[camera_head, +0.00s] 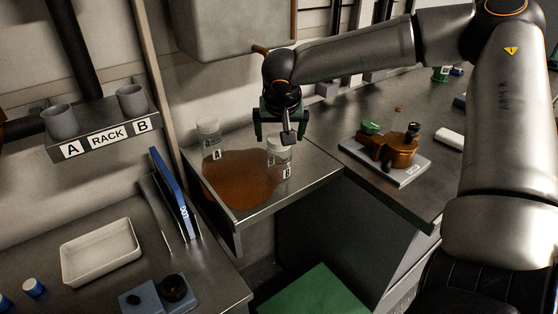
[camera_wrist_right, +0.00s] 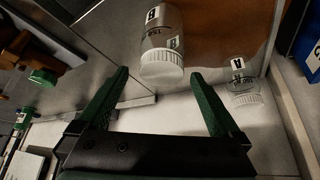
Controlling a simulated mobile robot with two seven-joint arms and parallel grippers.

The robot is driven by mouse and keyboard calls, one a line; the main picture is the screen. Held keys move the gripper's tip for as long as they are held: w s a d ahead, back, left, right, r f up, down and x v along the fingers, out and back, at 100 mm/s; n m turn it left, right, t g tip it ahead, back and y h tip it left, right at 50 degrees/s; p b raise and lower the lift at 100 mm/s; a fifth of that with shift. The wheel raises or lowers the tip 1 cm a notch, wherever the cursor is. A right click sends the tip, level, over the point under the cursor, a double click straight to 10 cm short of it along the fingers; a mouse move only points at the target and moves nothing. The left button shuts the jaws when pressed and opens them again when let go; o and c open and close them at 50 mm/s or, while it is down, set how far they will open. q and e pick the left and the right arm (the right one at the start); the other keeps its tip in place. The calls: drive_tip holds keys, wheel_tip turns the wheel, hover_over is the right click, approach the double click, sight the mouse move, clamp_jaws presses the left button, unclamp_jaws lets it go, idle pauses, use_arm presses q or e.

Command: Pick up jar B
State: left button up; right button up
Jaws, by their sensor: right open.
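Jar B (camera_head: 280,158) is a clear jar with a white lid and a label. It stands at the right edge of a brown patch on the metal shelf; it also shows in the right wrist view (camera_wrist_right: 163,32). Jar A (camera_head: 210,140), alike, stands to its left near the wall and shows in the wrist view (camera_wrist_right: 241,82). My right gripper (camera_head: 281,128) has green fingers. It is open and empty, just above jar B and partly in front of it. In the wrist view jar B's lid appears between the fingertips. My left gripper is not in view.
The brown patch (camera_head: 238,186) spreads over the shelf around the jars. A rack (camera_head: 103,134) marked A and B with two grey cups is on the left wall. A blue-edged panel (camera_head: 174,194) stands left of the shelf. A brown device (camera_head: 388,150) sits on the right counter.

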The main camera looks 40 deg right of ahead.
drive_tip(key=shift+a+x, duration=0.2)
drive_tip(key=shift+x, duration=2.5)
drive_tip(key=shift+s+f, duration=0.1)
drive_tip(key=shift+s, duration=0.05)
drive_tip(key=shift+c, duration=0.4)
drive_tip(key=c, duration=1.3)
